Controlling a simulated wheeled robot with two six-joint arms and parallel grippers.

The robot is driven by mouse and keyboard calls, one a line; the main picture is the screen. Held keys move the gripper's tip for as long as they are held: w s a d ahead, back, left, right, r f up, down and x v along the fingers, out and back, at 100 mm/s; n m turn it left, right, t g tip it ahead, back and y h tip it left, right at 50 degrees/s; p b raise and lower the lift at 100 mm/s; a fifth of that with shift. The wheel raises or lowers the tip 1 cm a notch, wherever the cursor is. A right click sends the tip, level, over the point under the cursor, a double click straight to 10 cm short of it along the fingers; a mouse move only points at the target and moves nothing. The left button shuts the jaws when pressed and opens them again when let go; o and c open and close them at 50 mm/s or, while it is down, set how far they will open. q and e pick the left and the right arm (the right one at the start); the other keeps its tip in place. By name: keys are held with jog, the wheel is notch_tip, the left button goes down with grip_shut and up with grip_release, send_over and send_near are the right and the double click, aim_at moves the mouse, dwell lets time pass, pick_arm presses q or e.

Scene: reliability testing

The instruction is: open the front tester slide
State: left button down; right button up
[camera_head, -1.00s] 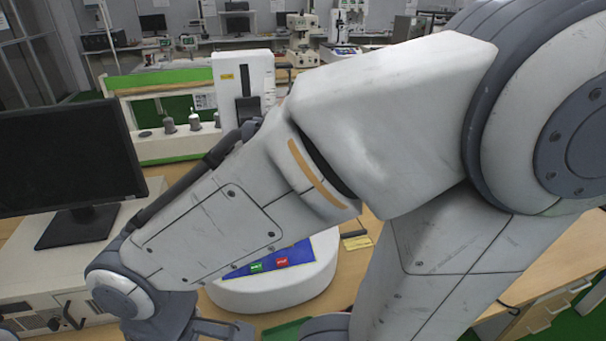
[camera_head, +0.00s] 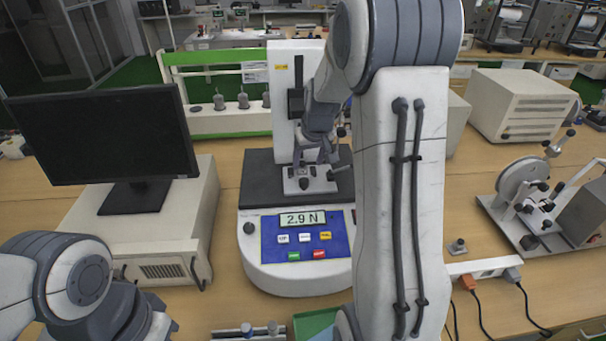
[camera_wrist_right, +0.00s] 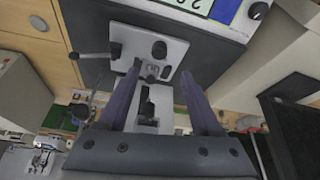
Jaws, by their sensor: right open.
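The tester (camera_head: 292,277) is a white machine with a blue panel, a display reading 2.9 N and an upright column behind. Its front slide, a small pale metal block with dark knobs (camera_head: 318,186), sits on the dark plate behind the panel. In the right wrist view the pale block (camera_wrist_right: 125,38) lies beyond my fingertips. My right gripper (camera_head: 320,155) is over the block, partly hidden by its own arm. In the wrist view my right gripper (camera_wrist_right: 161,70) is open, with a dark knob between its fingers. Contact cannot be told. My left gripper is out of view.
A monitor (camera_head: 100,135) on a white box (camera_head: 192,225) stands left of the tester. A reel device (camera_head: 525,185) and a power strip (camera_head: 480,268) are on the right. A green tray (camera_head: 312,322) lies in front.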

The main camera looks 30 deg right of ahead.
aim_at(304, 180)
jog(key=p+x, duration=0.1)
jog(key=x, duration=0.9)
jog(key=shift+f+p, duration=0.1)
jog(key=shift+p, duration=0.3)
grip_shut()
dwell(0.9)
